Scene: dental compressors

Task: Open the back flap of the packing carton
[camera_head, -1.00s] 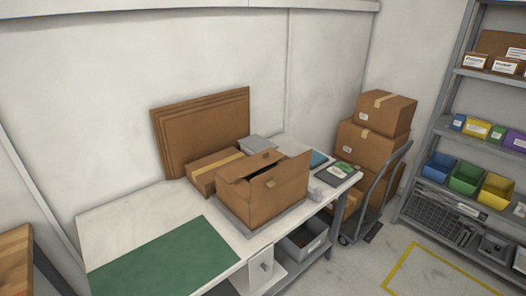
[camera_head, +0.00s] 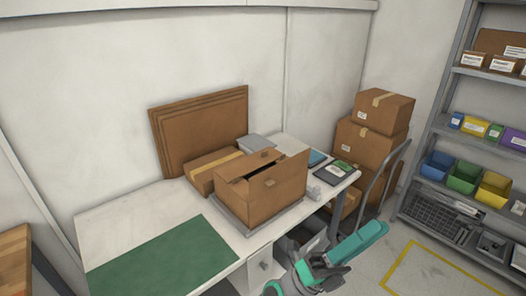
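The packing carton (camera_head: 278,201) is a brown box standing on a grey plate (camera_head: 236,226) on the white bench. Its top is partly open, with a dark gap showing between the flaps. A flap (camera_head: 257,163) on the far side slants over the top; its exact angle is hard to tell. The inside is mostly hidden. Teal and grey links of my arm show at the bottom, in front of the bench and below right of the carton, apart from it in the picture. I cannot make out my gripper's fingers in this view.
A taped flat box (camera_head: 205,171) and leaning cardboard sheets (camera_head: 204,130) stand behind the carton. A green mat (camera_head: 165,260) lies to the left. Stacked boxes (camera_head: 366,145) stand on a hand truck at right, near a shelf rack (camera_head: 432,140).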

